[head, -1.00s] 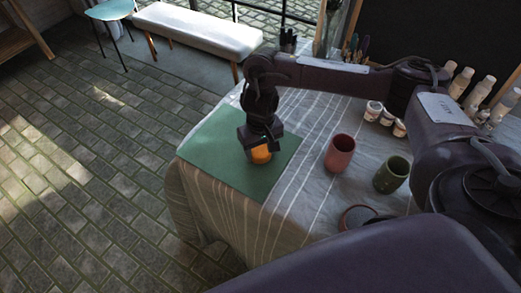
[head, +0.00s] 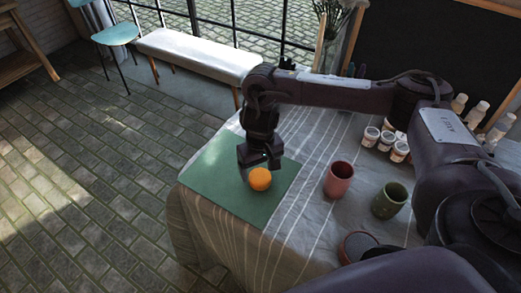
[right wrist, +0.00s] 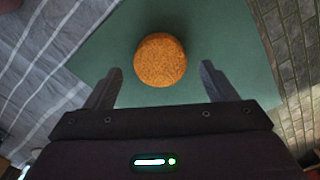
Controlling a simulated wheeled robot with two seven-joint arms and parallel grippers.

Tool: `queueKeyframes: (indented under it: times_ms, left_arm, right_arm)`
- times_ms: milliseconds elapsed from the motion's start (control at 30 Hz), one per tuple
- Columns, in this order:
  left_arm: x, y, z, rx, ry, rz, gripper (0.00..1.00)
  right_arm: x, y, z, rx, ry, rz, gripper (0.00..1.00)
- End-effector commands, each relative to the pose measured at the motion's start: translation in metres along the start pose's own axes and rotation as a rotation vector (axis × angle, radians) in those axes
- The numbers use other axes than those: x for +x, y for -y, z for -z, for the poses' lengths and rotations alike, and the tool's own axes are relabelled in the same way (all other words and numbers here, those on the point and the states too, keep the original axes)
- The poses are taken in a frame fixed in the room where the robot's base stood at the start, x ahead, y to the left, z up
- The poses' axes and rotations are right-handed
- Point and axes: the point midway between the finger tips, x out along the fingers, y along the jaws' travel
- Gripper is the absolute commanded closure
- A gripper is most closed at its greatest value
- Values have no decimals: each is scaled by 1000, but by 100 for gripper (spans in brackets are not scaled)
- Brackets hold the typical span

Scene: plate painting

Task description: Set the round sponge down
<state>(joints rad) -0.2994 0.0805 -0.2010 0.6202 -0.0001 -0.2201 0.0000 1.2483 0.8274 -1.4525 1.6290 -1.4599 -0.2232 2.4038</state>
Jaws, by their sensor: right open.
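My right gripper (head: 260,166) is open and empty, just above and behind the sponge in the head view. In the right wrist view the fingers of the right gripper (right wrist: 158,80) stand clear of the sponge on both sides. My left gripper is not in view.
A red cup (head: 338,180) and a green cup (head: 389,200) stand right of the mat. A dark round dish (head: 358,245) is near the front edge. Several small paint jars (head: 385,141) stand behind the cups. The striped cloth (head: 300,215) between mat and cups is clear.

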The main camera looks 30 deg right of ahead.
Motion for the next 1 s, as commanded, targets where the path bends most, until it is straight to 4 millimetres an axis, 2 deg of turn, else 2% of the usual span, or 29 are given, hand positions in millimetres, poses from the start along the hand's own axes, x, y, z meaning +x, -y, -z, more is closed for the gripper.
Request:
queueKeyframes:
  times_ms: [33,133,300,400,1000]
  left_arm:
    - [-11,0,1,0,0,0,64]
    - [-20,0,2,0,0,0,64]
    - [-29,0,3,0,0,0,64]
    - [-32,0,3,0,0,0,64]
    - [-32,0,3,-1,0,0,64]
  right_arm:
    - [-20,0,2,-2,-5,-1,22]
    - [-41,0,2,-1,-5,-1,22]
    - [-68,0,1,-1,-3,-1,22]
    - [-77,0,1,0,-1,0,22]
    - [-82,0,0,1,0,0,22]
